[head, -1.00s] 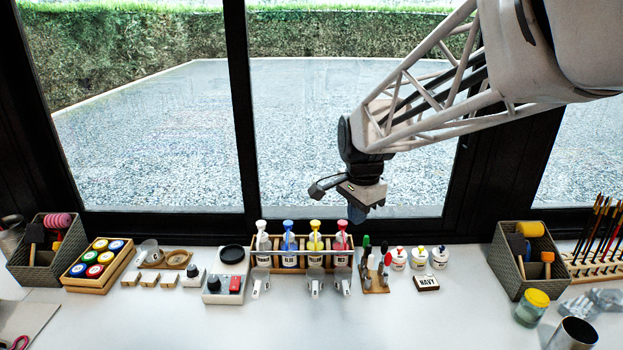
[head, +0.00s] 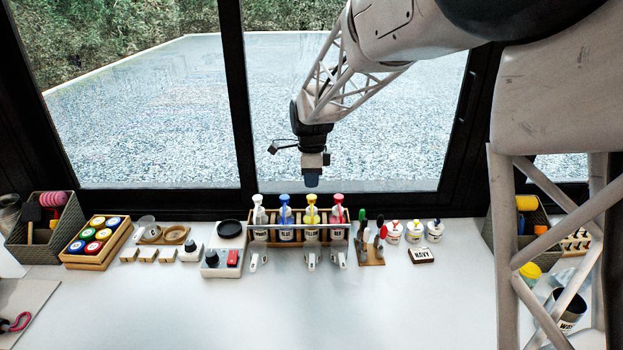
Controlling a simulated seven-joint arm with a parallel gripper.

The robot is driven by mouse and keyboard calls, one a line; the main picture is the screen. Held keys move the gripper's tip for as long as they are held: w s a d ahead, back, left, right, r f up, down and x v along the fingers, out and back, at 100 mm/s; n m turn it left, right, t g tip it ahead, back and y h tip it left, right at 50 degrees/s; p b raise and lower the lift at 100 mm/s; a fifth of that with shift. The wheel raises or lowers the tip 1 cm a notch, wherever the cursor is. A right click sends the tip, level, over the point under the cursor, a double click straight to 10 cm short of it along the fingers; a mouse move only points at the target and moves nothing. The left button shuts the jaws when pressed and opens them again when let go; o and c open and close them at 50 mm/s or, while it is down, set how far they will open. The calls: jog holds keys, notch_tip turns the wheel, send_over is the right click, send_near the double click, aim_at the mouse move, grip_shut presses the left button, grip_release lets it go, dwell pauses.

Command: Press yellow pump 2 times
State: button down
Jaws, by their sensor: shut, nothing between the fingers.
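The yellow pump (head: 311,220) is a bottle with a yellow pump head. It stands upright in a wooden rack (head: 271,242) at the back of the table. White, blue and red pumps stand in the same rack, with the blue pump (head: 285,218) to its left and the red pump (head: 337,217) to its right. My gripper (head: 312,183) points down and is shut and empty. In the picture it hangs just above the yellow pump head, with a small gap between them. Its depth relative to the pump is hard to tell.
A holder with upright tools (head: 371,250) and small white jars (head: 414,231) stand to the right. A wooden box of colored lids (head: 97,241) is at the left. The table's front middle (head: 330,310) is clear.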

aim_at(312, 197)
jog(key=shift+f, duration=2.35)
dwell(0.5)
jog(key=shift+r, duration=1.05)
jog(key=shift+f, duration=0.9)
dwell(1.6)
jog(key=shift+r, duration=0.9)
jog(key=shift+r, duration=1.5)
